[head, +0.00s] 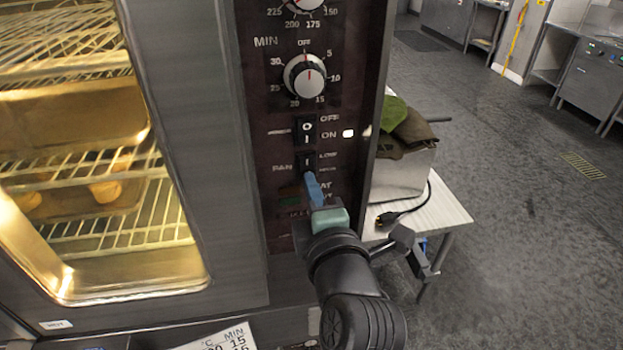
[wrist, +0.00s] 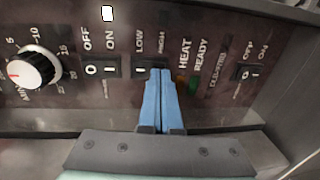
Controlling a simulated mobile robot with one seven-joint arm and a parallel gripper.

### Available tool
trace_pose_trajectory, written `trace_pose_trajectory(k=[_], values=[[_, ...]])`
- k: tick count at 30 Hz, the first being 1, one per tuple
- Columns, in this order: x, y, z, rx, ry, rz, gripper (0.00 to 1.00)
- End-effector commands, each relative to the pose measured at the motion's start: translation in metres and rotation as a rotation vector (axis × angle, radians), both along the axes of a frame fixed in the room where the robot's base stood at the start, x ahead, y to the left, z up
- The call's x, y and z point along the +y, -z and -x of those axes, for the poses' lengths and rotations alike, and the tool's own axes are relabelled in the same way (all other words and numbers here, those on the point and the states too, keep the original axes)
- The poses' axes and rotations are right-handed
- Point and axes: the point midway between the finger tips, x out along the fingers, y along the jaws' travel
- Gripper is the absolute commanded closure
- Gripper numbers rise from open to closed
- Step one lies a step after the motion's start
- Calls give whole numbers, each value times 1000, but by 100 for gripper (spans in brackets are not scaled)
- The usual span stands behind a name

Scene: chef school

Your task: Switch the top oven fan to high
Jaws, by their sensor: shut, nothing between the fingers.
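The oven's fan switch (head: 306,161), a small black rocker marked LOW and HIGH, sits on the dark control panel (head: 345,60) below the OFF/ON switch. The fan switch also shows in the wrist view (wrist: 141,68), where its visible part is at the LOW side. My gripper (head: 309,176) is shut and empty, its blue fingers pointing at the panel. In the wrist view the fingertips (wrist: 158,71) overlap the HIGH side of the switch and hide that part. I cannot tell whether they touch or press it.
The OFF/ON rocker (head: 306,130) and white timer knob (head: 304,75) are above the fan switch. The lit glass oven door (head: 175,150) is to the left. A low table (head: 440,215) bearing a metal box stands right of the oven. Open floor lies farther right.

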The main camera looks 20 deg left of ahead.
Motion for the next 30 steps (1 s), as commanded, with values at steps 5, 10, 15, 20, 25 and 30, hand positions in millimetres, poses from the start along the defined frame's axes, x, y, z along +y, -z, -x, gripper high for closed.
trace_pose_trajectory(k=[5, 10, 15, 20, 25, 30], values=[[1, 1, -2, 0, 0, 0, 100], [1, 1, -2, 0, 0, 0, 100], [2, 5, -3, -11, 0, -7, 100], [3, 4, -6, -37, 1, -26, 100], [3, 2, -5, -34, 1, -24, 100], [6, 4, -5, -33, 0, -25, 100]])
